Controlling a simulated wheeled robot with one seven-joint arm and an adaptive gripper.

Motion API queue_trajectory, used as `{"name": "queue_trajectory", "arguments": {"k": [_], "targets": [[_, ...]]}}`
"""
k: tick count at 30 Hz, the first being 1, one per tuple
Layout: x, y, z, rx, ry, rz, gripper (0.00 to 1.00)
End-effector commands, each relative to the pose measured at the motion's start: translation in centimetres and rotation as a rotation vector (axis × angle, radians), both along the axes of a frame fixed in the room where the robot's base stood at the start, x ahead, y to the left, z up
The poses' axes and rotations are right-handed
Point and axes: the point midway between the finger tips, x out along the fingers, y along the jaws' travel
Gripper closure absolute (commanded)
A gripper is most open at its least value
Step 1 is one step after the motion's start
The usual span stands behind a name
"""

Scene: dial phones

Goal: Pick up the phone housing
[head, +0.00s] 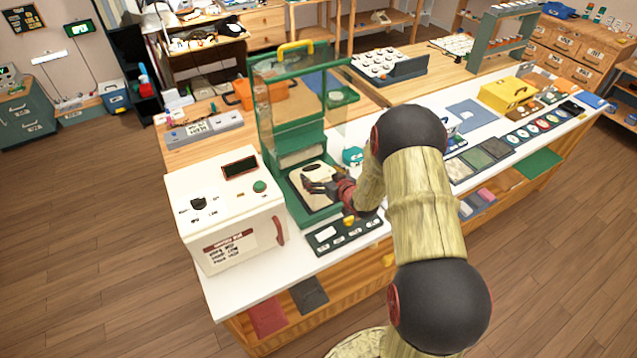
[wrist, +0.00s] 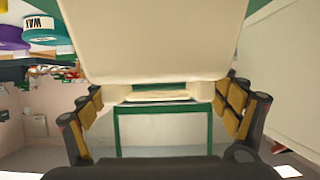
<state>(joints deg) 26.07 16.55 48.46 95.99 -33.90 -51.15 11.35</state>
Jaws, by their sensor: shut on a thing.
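The cream phone housing (head: 316,173) is inside the green-framed booth on the white counter, low over its base. In the wrist view the housing (wrist: 155,40) is a large pale block filling the top middle. My gripper (head: 315,185) reaches in from the right and is shut on the housing. In the wrist view my gripper (wrist: 162,98) has its padded fingers on the left and right of the housing. The fingers hide part of the housing in the head view, and I cannot tell whether it touches the base.
The green booth (head: 262,130) has clear panels and a yellow top handle close around my gripper. A white box machine (head: 235,235) stands to the left. A dark control panel (head: 343,234) lies in front. Sample tiles (head: 487,152) lie on the right of the counter.

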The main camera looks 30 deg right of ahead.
Motion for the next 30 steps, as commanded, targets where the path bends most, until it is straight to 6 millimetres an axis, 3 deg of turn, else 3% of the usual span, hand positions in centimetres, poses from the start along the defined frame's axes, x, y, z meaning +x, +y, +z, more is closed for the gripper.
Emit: {"name": "queue_trajectory", "arguments": {"k": [15, 24, 30], "targets": [[0.1, 0.0, 0.1, -0.001, -0.001, 0.0, 0.65], [0.0, 0.0, 0.3, -0.001, -0.002, 0.0, 0.65], [0.1, -0.1, 2.2, -0.003, -0.004, 0.0, 0.65]]}}
